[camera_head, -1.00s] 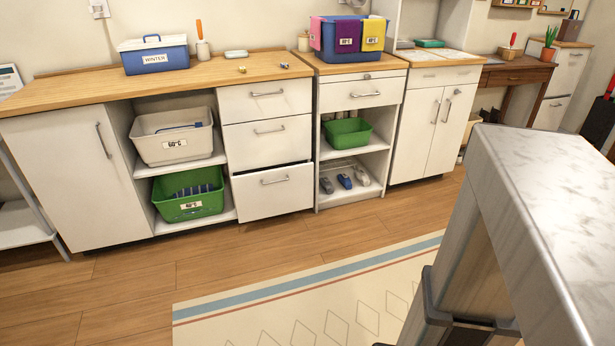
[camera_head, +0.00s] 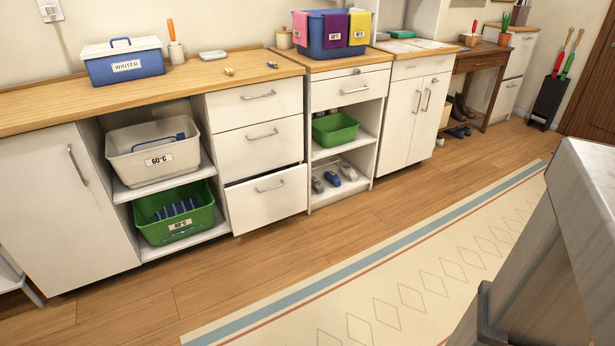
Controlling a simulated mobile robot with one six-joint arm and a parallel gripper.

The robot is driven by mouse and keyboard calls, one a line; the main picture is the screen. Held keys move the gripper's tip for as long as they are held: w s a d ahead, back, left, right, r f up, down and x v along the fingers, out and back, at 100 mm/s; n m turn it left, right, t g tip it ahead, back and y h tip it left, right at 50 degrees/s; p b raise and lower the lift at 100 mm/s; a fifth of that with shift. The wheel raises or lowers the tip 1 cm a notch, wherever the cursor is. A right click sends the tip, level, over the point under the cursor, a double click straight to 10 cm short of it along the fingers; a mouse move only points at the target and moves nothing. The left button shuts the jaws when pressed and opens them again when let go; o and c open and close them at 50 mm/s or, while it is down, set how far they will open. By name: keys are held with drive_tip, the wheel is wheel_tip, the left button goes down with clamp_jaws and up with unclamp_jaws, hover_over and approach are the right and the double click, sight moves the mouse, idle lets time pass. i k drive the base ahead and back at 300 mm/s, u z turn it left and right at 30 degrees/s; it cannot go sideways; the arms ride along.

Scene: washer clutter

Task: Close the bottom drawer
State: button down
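The bottom drawer (camera_head: 268,204) is the lowest of three white drawers under the wooden counter, left of centre. Its front stands a little proud of the drawers above, with a dark gap along its top edge, so it is partly open. It has a metal bar handle (camera_head: 271,186). The middle drawer (camera_head: 262,147) and the top drawer (camera_head: 256,102) look flush and shut. My gripper is not in view, so its state and distance from the drawer do not show.
A large grey marbled form (camera_head: 590,215) fills the right foreground; I cannot tell what it is. Open shelves left of the drawers hold a beige basket (camera_head: 150,150) and a green basket (camera_head: 176,222). The wood floor before the drawers is clear, with a flat patterned rug (camera_head: 370,285).

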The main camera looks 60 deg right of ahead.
sight(255, 202)
drive_tip(key=z, duration=0.75)
drive_tip(key=i, duration=1.25)
drive_tip(key=z, duration=0.3)
